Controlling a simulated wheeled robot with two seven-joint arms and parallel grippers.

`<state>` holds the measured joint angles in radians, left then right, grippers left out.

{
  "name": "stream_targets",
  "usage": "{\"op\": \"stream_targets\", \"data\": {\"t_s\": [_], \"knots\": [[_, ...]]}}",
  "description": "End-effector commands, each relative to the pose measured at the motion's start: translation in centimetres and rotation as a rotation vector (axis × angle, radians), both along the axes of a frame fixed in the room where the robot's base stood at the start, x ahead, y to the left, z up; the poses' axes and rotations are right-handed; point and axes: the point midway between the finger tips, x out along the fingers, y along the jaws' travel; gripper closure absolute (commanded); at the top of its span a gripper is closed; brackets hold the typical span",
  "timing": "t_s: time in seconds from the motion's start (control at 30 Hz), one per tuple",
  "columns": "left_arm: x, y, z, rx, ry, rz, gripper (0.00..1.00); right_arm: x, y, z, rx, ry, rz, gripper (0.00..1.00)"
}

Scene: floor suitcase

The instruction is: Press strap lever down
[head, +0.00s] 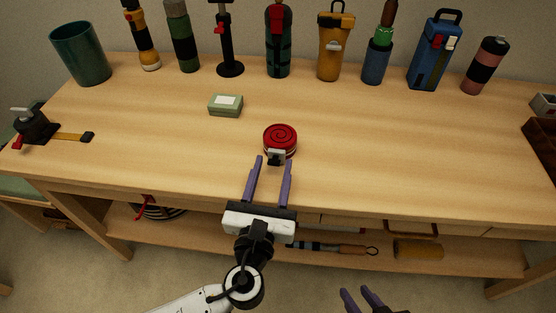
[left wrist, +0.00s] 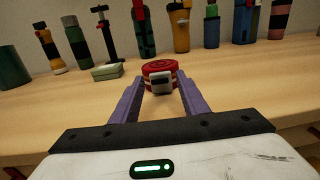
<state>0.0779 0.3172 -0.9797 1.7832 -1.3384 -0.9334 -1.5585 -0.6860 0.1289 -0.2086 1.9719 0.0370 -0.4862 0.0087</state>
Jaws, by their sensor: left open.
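A red coiled strap (head: 280,136) lies on the workbench near its front edge. Its small grey-and-black buckle with the lever (head: 276,157) faces my left gripper. In the left wrist view the red coil (left wrist: 158,67) and buckle (left wrist: 161,82) show beyond the fingers. My left gripper (head: 273,161) is open, its two purple fingers pointing at the buckle from the front, one on each side. It holds nothing, and I cannot tell whether a finger touches the buckle. My right gripper (head: 358,291) shows only its purple fingertips at the bottom edge, apart and empty.
A green box (head: 226,105) lies behind and left of the coil. A clamp-like tool with a yellow strap (head: 40,127) sits at the left. A green cup (head: 80,54) and several bottles and tools line the back. The bench right of the coil (head: 400,145) is clear.

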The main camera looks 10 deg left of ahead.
Motion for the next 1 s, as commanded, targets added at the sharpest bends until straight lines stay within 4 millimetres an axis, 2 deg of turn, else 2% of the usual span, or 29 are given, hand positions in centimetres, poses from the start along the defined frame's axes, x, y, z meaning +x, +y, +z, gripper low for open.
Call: {"op": "stream_targets", "data": {"t_s": [0.37,0.6,0.77,1.0], "knots": [[0.2,0.1,0.0,0.0,0.001,0.003,0.61,0.0,0.1,0.0,0.0,-0.001,0.001,0.69],[0.2,0.1,0.0,-0.001,0.001,0.003,1.0,0.0,0.1,0.0,0.001,-0.001,0.002,0.69],[0.2,0.1,-0.4,-0.001,-0.013,0.003,1.0,0.1,0.1,-0.8,0.001,-0.001,0.002,0.69],[0.2,0.1,-1.7,-0.008,-0.123,0.004,1.0,0.3,0.4,-4.3,0.006,-0.001,0.007,0.69]]}}
